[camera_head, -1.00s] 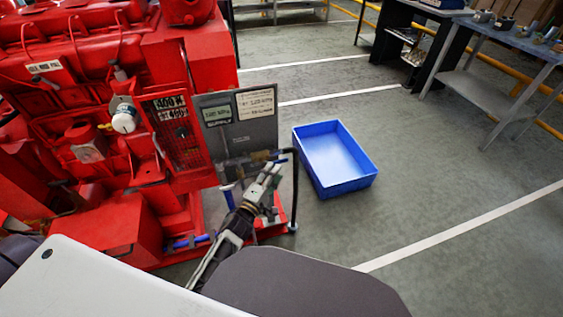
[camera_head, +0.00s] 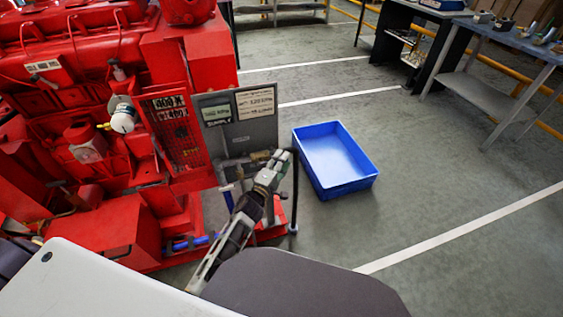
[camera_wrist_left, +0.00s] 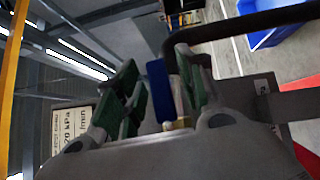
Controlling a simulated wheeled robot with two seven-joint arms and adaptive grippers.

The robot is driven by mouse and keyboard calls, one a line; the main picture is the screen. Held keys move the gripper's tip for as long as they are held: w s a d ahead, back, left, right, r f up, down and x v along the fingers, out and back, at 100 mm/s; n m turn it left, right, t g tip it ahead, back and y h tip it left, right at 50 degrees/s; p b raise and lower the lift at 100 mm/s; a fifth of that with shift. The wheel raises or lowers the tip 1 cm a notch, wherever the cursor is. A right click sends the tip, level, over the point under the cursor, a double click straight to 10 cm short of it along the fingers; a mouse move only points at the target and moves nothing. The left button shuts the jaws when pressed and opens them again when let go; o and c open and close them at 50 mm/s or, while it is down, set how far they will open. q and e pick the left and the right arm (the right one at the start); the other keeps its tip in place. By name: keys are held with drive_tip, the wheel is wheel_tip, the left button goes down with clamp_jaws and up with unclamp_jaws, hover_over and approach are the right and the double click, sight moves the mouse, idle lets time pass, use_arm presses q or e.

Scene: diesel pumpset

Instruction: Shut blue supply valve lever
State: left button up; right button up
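In the left wrist view a blue lever (camera_wrist_left: 159,90) stands between the two green-padded fingers of my left gripper (camera_wrist_left: 163,88). A brass valve part (camera_wrist_left: 178,123) shows near its lower end. The fingers are apart, and firm contact with the lever cannot be made out. In the head view my left gripper (camera_head: 283,160) is at the right end of the brass pipework (camera_head: 258,157), in front of the grey panel (camera_head: 238,130), and hides the lever there. My right gripper is in neither view.
A dark bent pipe (camera_head: 295,190) runs down just right of my gripper and passes close by it in the wrist view. The red engine (camera_head: 100,110) fills the left. A blue crate (camera_head: 335,160) is on the floor to the right.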

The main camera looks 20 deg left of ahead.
use_arm(q)
clamp_jaws()
idle(0.3)
idle(0.4)
